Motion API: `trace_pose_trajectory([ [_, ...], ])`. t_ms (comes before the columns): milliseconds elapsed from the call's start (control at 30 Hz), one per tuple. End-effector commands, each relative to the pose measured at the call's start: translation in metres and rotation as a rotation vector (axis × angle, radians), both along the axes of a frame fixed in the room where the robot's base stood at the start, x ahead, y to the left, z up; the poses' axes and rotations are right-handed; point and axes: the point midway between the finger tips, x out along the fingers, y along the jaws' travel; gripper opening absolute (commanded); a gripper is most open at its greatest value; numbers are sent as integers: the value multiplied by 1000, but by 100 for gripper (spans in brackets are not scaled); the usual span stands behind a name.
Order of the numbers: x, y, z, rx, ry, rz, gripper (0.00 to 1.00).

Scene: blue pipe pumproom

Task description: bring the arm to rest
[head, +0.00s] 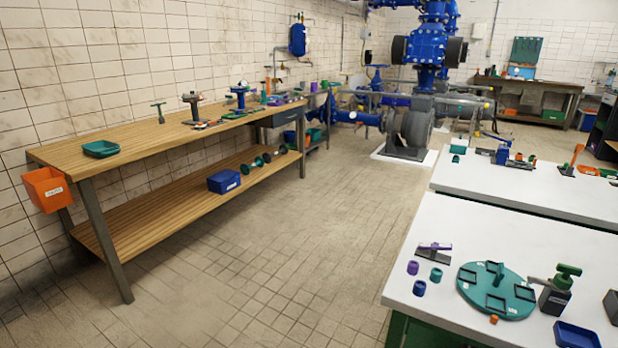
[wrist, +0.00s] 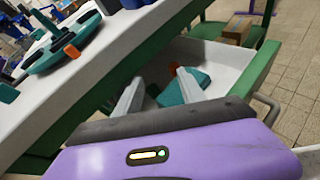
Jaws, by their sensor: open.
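My gripper (wrist: 160,76) shows in the wrist view, with its purple body along the bottom and two pale grey fingers spread apart. Nothing is between the fingertips that I can see as held. Behind the fingers is an open white drawer (wrist: 226,62) with a green front, under the white worktop. A teal block (wrist: 185,88) lies in the drawer beyond the fingers. How far the fingers are from it, I cannot tell. My arm and gripper do not show in the head view.
The white worktop (head: 450,225) stands at the right in the head view, holding a round teal plate (head: 497,280) and small parts. A wooden workbench (head: 150,145) runs along the left wall, with an orange bin (head: 48,189) at its end. The tiled floor between is clear.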

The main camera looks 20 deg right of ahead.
Motion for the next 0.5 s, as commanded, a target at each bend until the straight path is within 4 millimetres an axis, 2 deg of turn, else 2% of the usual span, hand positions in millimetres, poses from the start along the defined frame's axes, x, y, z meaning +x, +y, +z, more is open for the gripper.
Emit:
trace_pose_trajectory([
  [100, 37, 9, 8, 67, -292, 55, 47],
  [167, 51, 19, 10, 130, -453, 84, 47],
  [233, 63, 38, 10, 228, -637, 118, 47],
  [367, 69, 93, 13, 497, -991, 162, 47],
  [500, 52, 161, 31, 859, -1329, 144, 47],
])
